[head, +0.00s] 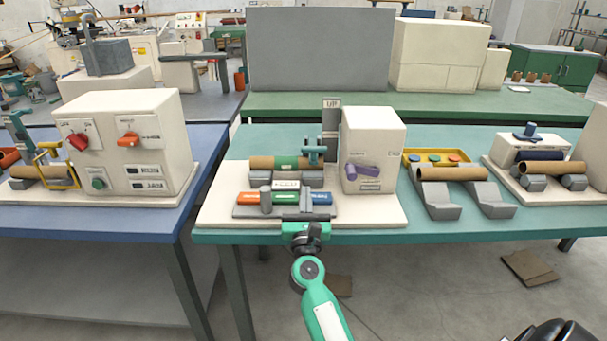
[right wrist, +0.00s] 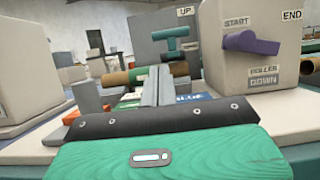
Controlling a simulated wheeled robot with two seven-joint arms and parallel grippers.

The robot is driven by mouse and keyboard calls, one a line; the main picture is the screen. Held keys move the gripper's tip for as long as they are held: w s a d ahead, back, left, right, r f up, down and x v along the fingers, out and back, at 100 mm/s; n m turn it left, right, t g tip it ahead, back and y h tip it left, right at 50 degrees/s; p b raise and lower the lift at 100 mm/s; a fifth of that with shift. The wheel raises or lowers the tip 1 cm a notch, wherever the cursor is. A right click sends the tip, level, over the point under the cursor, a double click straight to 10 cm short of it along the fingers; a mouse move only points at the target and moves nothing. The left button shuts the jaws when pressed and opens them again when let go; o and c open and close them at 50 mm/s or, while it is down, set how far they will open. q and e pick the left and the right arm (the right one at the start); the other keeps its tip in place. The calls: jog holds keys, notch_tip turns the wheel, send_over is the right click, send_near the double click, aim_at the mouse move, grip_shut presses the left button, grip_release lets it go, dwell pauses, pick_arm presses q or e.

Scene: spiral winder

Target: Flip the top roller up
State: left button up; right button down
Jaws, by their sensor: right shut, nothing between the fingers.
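The winder stands on a cream base on the teal table. A brown cardboard tube (head: 262,163) with a green band lies across grey supports. A teal T-shaped part (head: 313,151), seemingly the top roller's handle, stands at the tube's right end, below the grey UP post (head: 332,116). It also shows in the right wrist view (right wrist: 172,43). My right gripper (head: 306,206) is at the base's front edge, before the coloured strips. Its fingers (right wrist: 157,85) are shut and empty, apart from the teal part. My left gripper is out of view.
A cream box (head: 372,135) with a purple lever (head: 360,171) stands right of the tube; the right wrist view reads START, END and ROLLER DOWN there. A cream control box (head: 130,140) stands left. Another tube (head: 455,174) on grey cradles lies right.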

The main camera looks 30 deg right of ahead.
dwell(0.3)
jog(key=shift+w, duration=0.1)
jog(key=p+x, duration=0.1)
jog(key=x, duration=0.8)
jog(key=shift+p, duration=0.35)
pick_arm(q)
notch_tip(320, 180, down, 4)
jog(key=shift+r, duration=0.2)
pick_arm(e)
jog(key=shift+w+d+r, duration=0.2)
jog(key=shift+w+d, duration=0.1)
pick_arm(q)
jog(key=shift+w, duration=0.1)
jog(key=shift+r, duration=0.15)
pick_arm(e)
jog(key=shift+r, duration=0.1)
